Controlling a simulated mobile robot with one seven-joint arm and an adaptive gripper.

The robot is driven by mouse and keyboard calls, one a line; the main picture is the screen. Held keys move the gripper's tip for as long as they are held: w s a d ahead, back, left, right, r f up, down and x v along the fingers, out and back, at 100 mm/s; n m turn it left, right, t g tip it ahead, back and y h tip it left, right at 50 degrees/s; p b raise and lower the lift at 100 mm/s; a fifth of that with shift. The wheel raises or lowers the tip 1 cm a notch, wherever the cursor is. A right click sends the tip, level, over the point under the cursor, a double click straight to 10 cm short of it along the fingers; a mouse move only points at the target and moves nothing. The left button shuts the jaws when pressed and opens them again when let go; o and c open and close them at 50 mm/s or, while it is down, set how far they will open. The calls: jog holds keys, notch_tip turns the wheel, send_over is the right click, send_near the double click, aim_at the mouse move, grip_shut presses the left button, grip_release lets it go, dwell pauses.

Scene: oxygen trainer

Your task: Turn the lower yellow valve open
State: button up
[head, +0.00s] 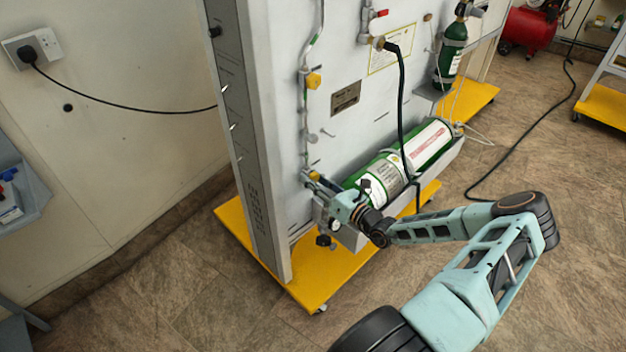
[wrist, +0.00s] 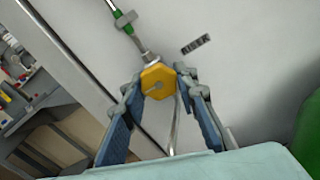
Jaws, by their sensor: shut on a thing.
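The lower yellow valve (head: 314,175) is at the bottom of the pipe on the grey trainer panel, largely hidden by my gripper in the head view. In the wrist view its hexagonal yellow knob (wrist: 158,82) sits between the tips of my two blue-padded fingers. My gripper (wrist: 162,84) is shut on this knob, one finger on each side. In the head view my gripper (head: 321,181) reaches in from the right, low on the panel. The upper yellow valve (head: 313,81) is higher on the same pipe, clear of my arm.
A green cylinder (head: 432,142) lies in a grey tray just right of my gripper. A black hose (head: 402,100) hangs down the panel near my wrist. The trainer stands on a yellow base (head: 312,287). The floor in front is open.

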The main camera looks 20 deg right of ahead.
jog(key=shift+r+n+p, duration=0.2)
jog(key=shift+n+p, duration=0.65)
jog(key=shift+n, duration=0.05)
jog(key=shift+f+n+p, duration=0.15)
jog(key=shift+n+p, duration=0.4)
jog(key=shift+n, duration=0.85)
jog(key=shift+d, duration=0.1)
jog(key=o, duration=1.2)
jog(key=shift+c, duration=0.2)
jog(key=shift+s, duration=0.1)
jog(key=v, duration=1.1)
jog(key=shift+s+d, duration=0.15)
jog(key=shift+s, duration=0.25)
